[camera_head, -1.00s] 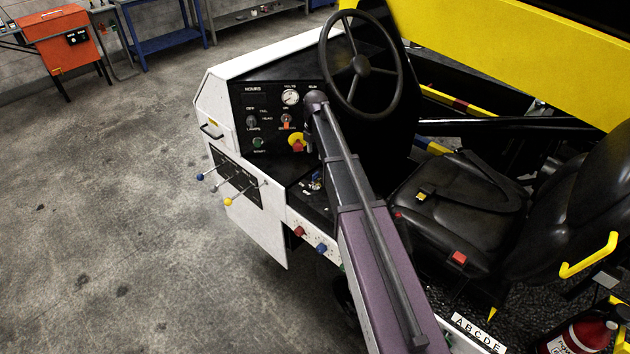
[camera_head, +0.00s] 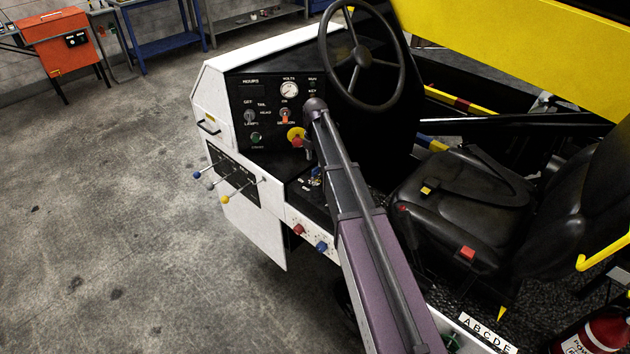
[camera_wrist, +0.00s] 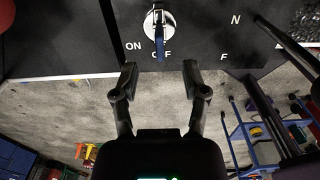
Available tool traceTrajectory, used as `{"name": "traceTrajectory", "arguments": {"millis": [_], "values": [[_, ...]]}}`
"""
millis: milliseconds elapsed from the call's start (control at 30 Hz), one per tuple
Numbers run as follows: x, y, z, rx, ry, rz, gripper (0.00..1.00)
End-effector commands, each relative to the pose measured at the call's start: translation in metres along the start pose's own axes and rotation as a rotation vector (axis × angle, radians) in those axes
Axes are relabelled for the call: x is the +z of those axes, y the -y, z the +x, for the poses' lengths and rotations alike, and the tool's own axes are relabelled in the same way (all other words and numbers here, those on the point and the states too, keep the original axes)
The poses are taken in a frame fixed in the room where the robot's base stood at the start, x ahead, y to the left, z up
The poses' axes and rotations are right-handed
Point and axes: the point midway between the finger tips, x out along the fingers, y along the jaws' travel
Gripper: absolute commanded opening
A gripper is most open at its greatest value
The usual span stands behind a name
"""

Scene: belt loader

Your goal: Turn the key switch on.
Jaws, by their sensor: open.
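The key switch (camera_wrist: 158,22) is a round silver lock on a black panel at the top of the wrist view. A blue key (camera_wrist: 160,42) stands in it and points down at the OFF label. The ON label is just left of OFF. My gripper (camera_wrist: 160,72) is open and empty, its two fingers apart below the key, one on either side of its line. The fingers do not appear to touch the key. In the head view, a small silver and blue part (camera_head: 316,176) sits low on the console beside my arm; my arm hides my gripper there.
The console (camera_head: 235,90) carries a gauge, switches and a red-and-yellow knob (camera_head: 297,137). A steering wheel (camera_head: 361,55) stands above it, close to my arm. Levers (camera_head: 238,190) stick out on the left side. A black seat (camera_head: 465,200) is at the right. Open floor lies left.

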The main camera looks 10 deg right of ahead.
Motion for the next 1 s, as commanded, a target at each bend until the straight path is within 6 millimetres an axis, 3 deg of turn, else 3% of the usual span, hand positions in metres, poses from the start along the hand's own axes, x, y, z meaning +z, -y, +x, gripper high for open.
{"name": "traceTrajectory", "arguments": {"millis": [1000], "values": [[0.000, 0.000, 0.075, 0.000, 0.000, 0.000, 0.58]]}}
